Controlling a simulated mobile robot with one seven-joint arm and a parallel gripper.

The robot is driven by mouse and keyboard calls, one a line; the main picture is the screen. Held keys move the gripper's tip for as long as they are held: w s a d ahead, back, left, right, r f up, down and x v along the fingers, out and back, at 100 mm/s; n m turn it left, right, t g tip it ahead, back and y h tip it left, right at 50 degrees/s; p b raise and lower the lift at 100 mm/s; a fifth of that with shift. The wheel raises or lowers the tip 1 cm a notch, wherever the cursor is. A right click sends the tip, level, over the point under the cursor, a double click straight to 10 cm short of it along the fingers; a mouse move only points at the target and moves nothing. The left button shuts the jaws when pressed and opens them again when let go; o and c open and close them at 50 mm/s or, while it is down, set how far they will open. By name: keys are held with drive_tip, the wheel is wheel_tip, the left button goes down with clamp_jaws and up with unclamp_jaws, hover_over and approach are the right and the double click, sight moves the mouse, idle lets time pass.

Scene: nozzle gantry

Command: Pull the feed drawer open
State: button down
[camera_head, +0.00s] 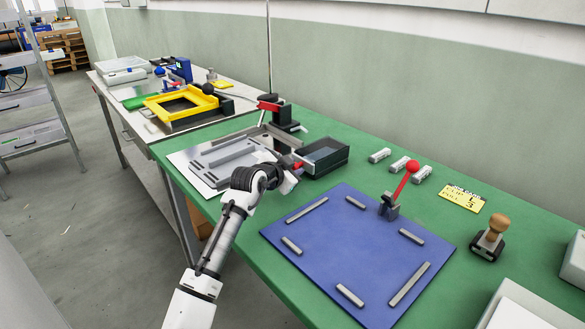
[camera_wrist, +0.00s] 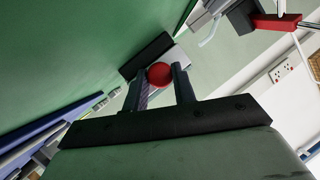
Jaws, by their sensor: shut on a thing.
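The feed drawer appears to be the black open-topped box (camera_head: 325,157) on the green table in the head view. A dark block, probably its front, shows just beyond my fingertips in the wrist view (camera_wrist: 146,56). My gripper (camera_wrist: 160,82) is shut on a red ball knob (camera_wrist: 159,75), one finger on each side of it. In the head view my gripper (camera_head: 294,170) is at the near left side of the black box. The knob is mostly hidden there, with only a little red showing. How far the drawer stands open cannot be told.
A metal plate with grey bars (camera_head: 205,165) lies left of my gripper. A black clamp with a red handle (camera_head: 280,112) stands behind. A blue mat (camera_head: 345,245) and a red-knobbed lever (camera_head: 397,185) are at the right. A yellow frame (camera_head: 160,108) is farther left.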

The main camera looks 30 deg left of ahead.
drive_tip(key=shift+s, duration=0.1)
drive_tip(key=shift+s+f+b, duration=0.1)
drive_tip(key=shift+s+b, duration=0.1)
drive_tip(key=shift+b, duration=0.25)
drive_tip(key=s+a+b, duration=0.1)
drive_tip(key=s, duration=0.2)
drive_tip(key=s+a+b, duration=0.1)
drive_tip(key=s+b, duration=0.1)
drive_tip(key=s, duration=0.2)
drive_tip(key=s+a+b, duration=0.1)
drive_tip(key=s, duration=0.3)
drive_tip(key=shift+s+a+b, duration=0.1)
drive_tip(key=shift+s+b, duration=0.05)
drive_tip(key=shift+b, duration=0.2)
drive_tip(key=c, duration=1.1)
unclamp_jaws()
drive_tip(key=shift+c, duration=0.2)
drive_tip(key=b+v, duration=0.2)
drive_tip(key=v, duration=1.2)
